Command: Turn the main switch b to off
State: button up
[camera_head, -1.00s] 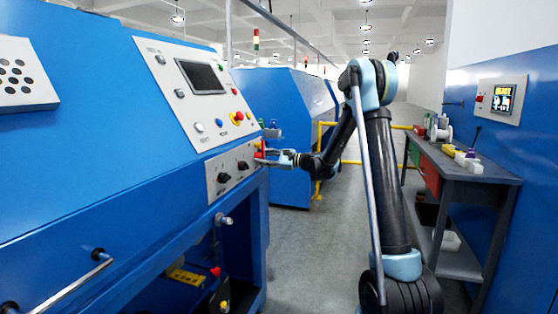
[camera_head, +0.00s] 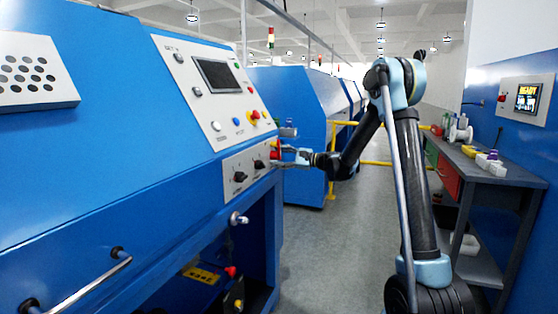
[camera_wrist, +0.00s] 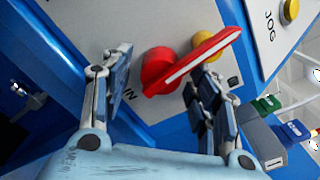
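The red main switch (camera_wrist: 200,61) is on the grey panel in the wrist view, with a round red hub and a long bar handle slanting up to the right. Part of a label ending in "IN" shows below it. In the head view the red switch (camera_head: 275,151) is small at the panel's right end, partly hidden by my gripper (camera_head: 284,154). In the wrist view my gripper (camera_wrist: 160,82) is open, one finger on each side of the hub. The right finger is close under the bar; I cannot tell whether it touches.
A yellow round part (camera_wrist: 206,44) sits behind the bar. Two black knobs (camera_head: 240,177) are left of the switch on the lower panel. A yellow rail (camera_head: 345,125) stands behind my arm. A workbench (camera_head: 490,168) is at the right. The aisle floor between is clear.

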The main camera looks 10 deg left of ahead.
jog(key=s+d, duration=0.1)
jog(key=d, duration=1.1)
jog(key=shift+s, duration=0.35)
